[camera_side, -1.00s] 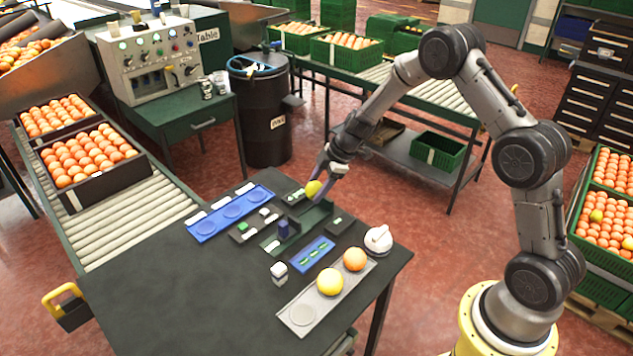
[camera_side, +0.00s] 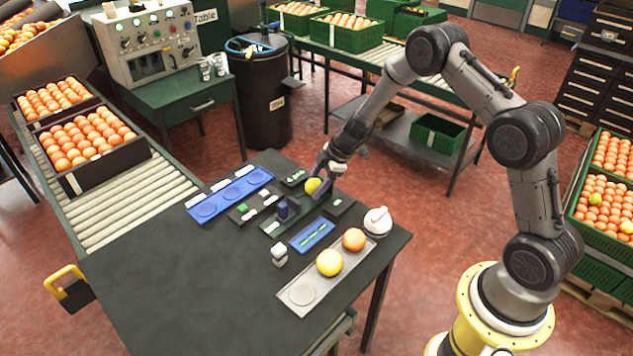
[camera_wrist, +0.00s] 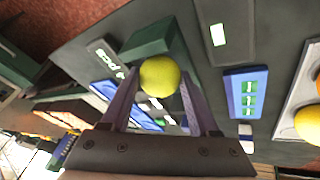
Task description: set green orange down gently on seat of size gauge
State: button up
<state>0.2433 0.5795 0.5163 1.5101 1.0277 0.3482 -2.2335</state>
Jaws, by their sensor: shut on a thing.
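The green orange (camera_side: 313,186), yellow-green in colour, is between the fingers of my gripper (camera_side: 318,182) near the back of the dark table. In the wrist view the green orange (camera_wrist: 160,76) sits at the tips of my gripper (camera_wrist: 162,85), which is shut on it. The size gauge (camera_side: 286,212), a dark green block-like fixture with a blue part, stands just below and left of the fruit in the side view. A dark green block of it (camera_wrist: 152,38) shows behind the fruit in the wrist view. Its seat is hidden, and I cannot tell whether the fruit touches it.
A grey tray (camera_side: 303,294) holds a yellow fruit (camera_side: 329,263) and an orange (camera_side: 354,239). A blue tray (camera_side: 229,198) with round recesses lies at the left. A blue card (camera_side: 312,236), a white-topped device (camera_side: 377,221) and a small white-topped block (camera_side: 279,254) stand nearby. The front-left table is clear.

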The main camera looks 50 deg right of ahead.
jog(key=shift+f, duration=0.4)
dwell(0.9)
jog(key=o, duration=1.3)
jog(key=shift+o, duration=0.8)
jog(key=shift+f, duration=0.1)
jog(key=shift+o, duration=0.3)
jog(key=shift+s+a, duration=0.1)
jog(key=shift+r, duration=4.1)
